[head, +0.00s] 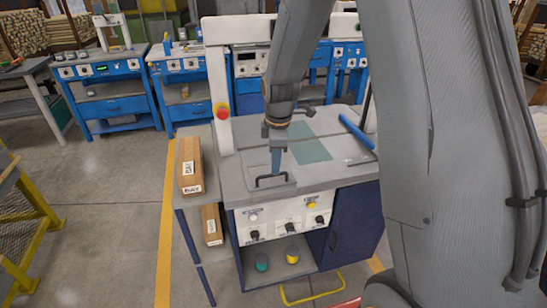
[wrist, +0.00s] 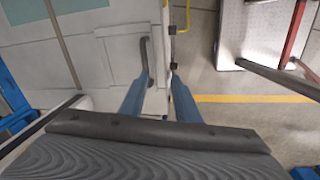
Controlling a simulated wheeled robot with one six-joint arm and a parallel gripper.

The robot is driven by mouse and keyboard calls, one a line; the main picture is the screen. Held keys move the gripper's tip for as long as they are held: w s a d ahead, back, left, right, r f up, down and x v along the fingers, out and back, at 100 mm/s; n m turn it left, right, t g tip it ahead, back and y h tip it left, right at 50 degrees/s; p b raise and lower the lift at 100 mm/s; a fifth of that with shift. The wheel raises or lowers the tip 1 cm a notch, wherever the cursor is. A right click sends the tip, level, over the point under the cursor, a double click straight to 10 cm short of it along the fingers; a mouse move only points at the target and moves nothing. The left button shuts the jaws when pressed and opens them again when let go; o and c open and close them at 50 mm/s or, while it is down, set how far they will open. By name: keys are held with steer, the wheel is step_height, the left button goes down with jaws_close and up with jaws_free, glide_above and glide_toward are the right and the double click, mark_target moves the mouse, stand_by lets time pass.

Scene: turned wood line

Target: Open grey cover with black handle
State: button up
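The grey cover (head: 254,172) is a flat panel set in the grey top of the workbench, near its front edge. It lies flat and looks shut. Its black bar handle (head: 271,181) stands along the front side of the cover. In the wrist view the cover (wrist: 118,72) is at centre left and the handle (wrist: 144,56) lies just beyond my fingertips. My gripper (wrist: 156,88) points at the handle area with its two blue fingers apart and nothing between them. In the head view my gripper (head: 277,168) is just above and behind the handle; contact cannot be told.
The bench front has a white control panel (head: 285,217) with knobs. A red button (head: 222,112) is on the white post behind left. Cardboard boxes (head: 191,165) stand on the left side shelf. A green plate (head: 309,144) and a blue bar (head: 357,132) are on the top.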

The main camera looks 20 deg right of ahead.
steer(key=shift+w+f+n+p, duration=0.45)
steer(key=shift+w+f+p, duration=0.25)
steer(key=shift+f, duration=0.5)
steer(key=shift+w+f+n+p, duration=0.4)
steer(key=shift+w+f+p, duration=0.3)
steer(key=shift+f, duration=0.45)
steer(key=shift+w+f+n+p, duration=0.45)
steer(key=shift+w+f+p, duration=0.2)
steer(key=shift+f, duration=0.55)
steer(key=shift+w, duration=0.1)
jaws_close()
